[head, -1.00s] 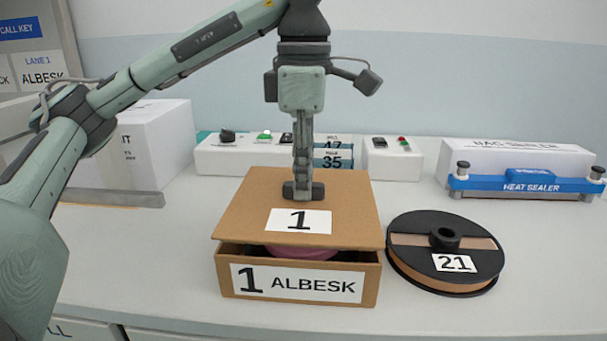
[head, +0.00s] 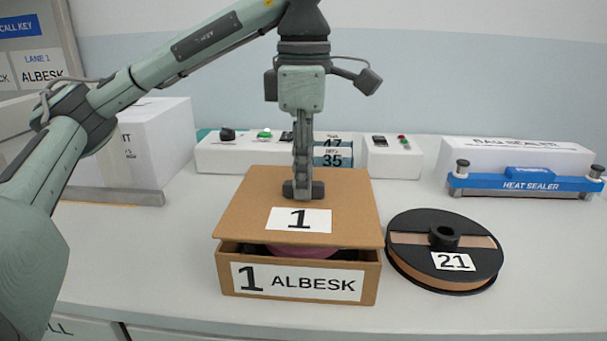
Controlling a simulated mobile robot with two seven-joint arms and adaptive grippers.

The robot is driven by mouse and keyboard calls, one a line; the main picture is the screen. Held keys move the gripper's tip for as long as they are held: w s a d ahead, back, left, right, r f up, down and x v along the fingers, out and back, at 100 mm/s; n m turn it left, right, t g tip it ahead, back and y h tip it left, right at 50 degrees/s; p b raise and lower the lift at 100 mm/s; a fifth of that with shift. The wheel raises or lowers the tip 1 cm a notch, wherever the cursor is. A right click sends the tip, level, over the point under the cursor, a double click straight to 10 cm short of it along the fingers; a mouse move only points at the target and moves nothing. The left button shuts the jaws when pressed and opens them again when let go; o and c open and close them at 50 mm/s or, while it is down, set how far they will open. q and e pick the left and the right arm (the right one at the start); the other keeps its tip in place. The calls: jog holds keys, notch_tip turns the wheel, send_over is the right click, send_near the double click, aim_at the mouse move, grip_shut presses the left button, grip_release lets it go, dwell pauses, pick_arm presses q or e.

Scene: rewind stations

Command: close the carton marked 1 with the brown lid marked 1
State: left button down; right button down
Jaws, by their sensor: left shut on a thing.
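The carton marked 1 (head: 297,284), labelled "1 ALBESK", stands on the white counter. The brown lid marked 1 (head: 345,205) is over its top. A gap shows between the lid's front edge and the carton's front wall, so the lid looks raised or tilted there. Something pink (head: 290,251) and dark inside the carton shows through the gap. My left gripper (head: 303,190) points down at the lid's middle and is shut on the lid; its grip point is partly hidden by the fingers. My right gripper is not in view.
A black reel marked 21 (head: 445,250) lies close to the carton's right. A blue and white heat sealer (head: 525,184) stands at the back right. A white device with a display (head: 250,155) is behind the carton. A white box (head: 155,140) is at left.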

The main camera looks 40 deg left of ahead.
pick_arm(q)
jog(key=shift+f+b, duration=0.8)
jog(key=shift+f, duration=0.35)
dwell(0.4)
jog(key=c, duration=1.4)
grip_release()
jog(key=shift+r, duration=0.1)
notch_tip(320, 180, up, 12)
jog(key=shift+f, duration=0.1)
